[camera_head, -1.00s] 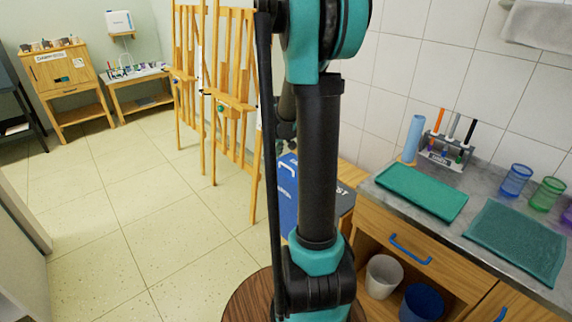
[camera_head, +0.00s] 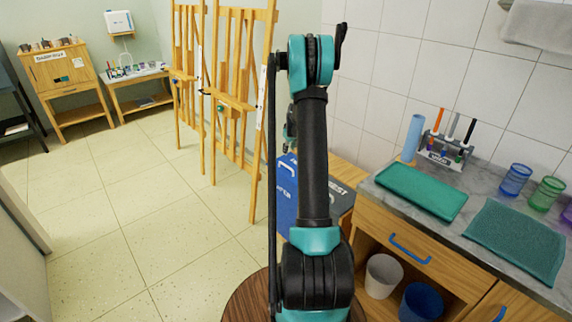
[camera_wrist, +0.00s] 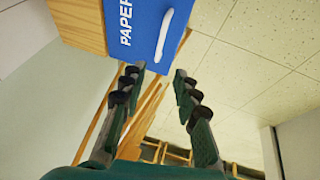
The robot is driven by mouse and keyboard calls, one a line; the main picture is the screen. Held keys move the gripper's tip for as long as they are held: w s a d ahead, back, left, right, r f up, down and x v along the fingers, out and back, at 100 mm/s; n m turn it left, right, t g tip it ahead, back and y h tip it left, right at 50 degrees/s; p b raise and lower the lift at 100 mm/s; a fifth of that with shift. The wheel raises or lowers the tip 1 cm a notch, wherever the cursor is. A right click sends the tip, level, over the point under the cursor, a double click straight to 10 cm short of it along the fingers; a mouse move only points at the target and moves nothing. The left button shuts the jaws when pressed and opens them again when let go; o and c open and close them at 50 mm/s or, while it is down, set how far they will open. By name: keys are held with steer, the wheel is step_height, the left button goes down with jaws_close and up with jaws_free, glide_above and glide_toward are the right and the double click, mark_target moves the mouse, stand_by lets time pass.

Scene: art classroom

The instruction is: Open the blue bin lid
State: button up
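The blue bin (camera_head: 286,207) stands beside the wooden cabinet, partly hidden behind my arm. A white handle (camera_head: 288,167) is at the top of its blue panel. In the wrist view the blue panel (camera_wrist: 150,22) with white "PAPER" lettering and its white handle (camera_wrist: 164,35) appear at the top. My gripper (camera_wrist: 157,74) is open and empty, its fingertips apart just short of the panel's edge and handle in the picture; I cannot tell the exact gap. In the head view my gripper is mostly hidden behind the arm, above the bin.
A dark grey panel with white lettering (camera_head: 336,200) adjoins the blue bin. The counter with green mats (camera_head: 420,191) and cups is at right, with a white bin (camera_head: 383,276) and blue bucket (camera_head: 421,302) below. Easels (camera_head: 240,90) stand behind. Floor at left is clear.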

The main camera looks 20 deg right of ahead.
mark_target(285, 165)
steer(key=x, duration=1.4)
jaws_close()
